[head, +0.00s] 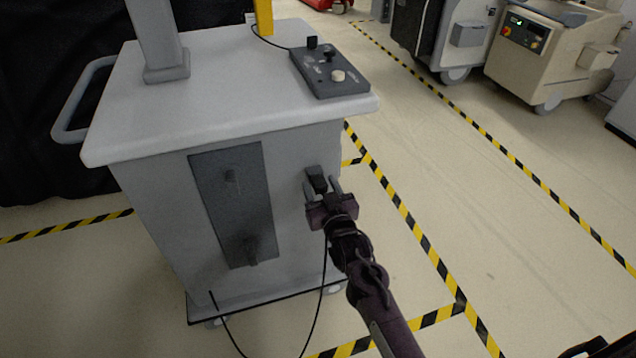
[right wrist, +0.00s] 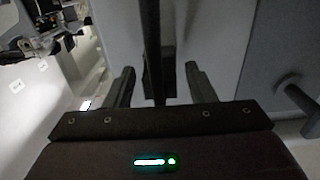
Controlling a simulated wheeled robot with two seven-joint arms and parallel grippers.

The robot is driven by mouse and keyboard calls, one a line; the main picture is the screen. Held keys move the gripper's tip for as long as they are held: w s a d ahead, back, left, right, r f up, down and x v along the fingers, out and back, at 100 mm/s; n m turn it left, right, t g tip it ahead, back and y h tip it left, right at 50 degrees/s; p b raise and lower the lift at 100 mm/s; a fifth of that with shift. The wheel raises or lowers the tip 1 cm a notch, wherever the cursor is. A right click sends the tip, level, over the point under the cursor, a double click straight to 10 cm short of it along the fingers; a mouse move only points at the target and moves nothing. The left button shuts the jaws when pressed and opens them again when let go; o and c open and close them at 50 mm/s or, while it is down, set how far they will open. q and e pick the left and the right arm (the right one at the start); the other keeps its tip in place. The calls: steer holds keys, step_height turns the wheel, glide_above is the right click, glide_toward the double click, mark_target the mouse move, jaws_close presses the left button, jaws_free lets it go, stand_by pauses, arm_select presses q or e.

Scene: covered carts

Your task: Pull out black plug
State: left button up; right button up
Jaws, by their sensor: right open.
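The black plug (head: 318,183) sits in a socket plate on the right part of the grey cart's front face. Its black cable (head: 324,270) hangs down to the floor. My right gripper (head: 323,188) is at the plug, with its two fingers on either side of it. In the right wrist view the fingers of my right gripper (right wrist: 163,85) are spread, with the dark plug (right wrist: 168,75) between them and clear gaps at both sides. The cable (right wrist: 151,45) runs dark and vertical in front of the plug there. My left gripper is not in view.
The grey cart (head: 160,225) has a dark front panel (head: 235,205), a side handle (head: 72,100) and a control box (head: 330,75) on its top. Other machines (head: 545,55) stand at the upper right. The floor (head: 480,220) to the right is clear, with striped tape.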

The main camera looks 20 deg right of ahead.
steer(key=shift+p, duration=0.45)
stand_by(0.6)
jaws_close()
steer(key=shift+s, duration=0.1)
steer(key=s+p, duration=0.4)
steer(key=s, duration=0.1)
steer(key=shift+s+d, duration=0.1)
steer(key=shift+s, duration=0.3)
stand_by(1.0)
